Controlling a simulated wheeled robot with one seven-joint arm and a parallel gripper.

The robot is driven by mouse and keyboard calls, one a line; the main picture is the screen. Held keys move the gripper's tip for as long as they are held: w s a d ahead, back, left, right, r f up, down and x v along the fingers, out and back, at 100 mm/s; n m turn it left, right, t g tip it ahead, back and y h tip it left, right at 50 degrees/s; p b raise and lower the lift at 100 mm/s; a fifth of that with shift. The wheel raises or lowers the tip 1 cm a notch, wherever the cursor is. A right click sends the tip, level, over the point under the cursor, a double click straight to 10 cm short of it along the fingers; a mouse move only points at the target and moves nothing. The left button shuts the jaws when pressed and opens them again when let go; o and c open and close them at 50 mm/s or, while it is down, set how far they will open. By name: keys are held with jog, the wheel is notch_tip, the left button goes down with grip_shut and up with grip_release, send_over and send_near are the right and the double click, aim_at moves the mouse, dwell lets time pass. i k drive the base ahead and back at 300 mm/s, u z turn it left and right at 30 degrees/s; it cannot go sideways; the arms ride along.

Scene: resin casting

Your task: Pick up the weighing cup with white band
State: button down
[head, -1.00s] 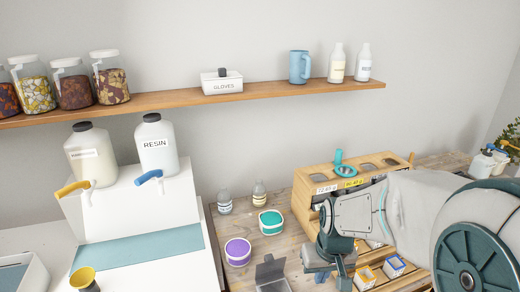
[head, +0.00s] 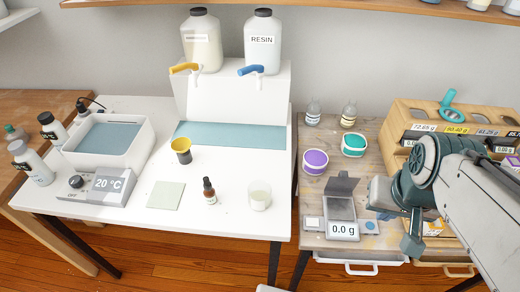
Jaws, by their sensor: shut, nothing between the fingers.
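My gripper (head: 411,243) is at the lower right in the head view. It is shut and empty, in front of the wooden rack and to the right of the scale (head: 341,207). I cannot pick out a weighing cup with a white band for certain. A clear cup (head: 260,197) with pale contents stands upright on the white table, well to the left of my gripper; any band on it is too small to tell. My arm hides part of the rack's front and what stands there.
The scale reads 0.0 g, its grey lid raised. Purple (head: 315,162) and teal (head: 354,145) tubs stand behind it. The wooden rack (head: 402,112) is at right. A dropper bottle (head: 209,191) and yellow-rimmed black cup (head: 182,151) stand on the white table (head: 110,212).

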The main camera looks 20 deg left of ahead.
aim_at(259, 193)
jog(key=u, duration=3.15)
jog(key=i, duration=1.15)
jog(key=z, duration=3.4)
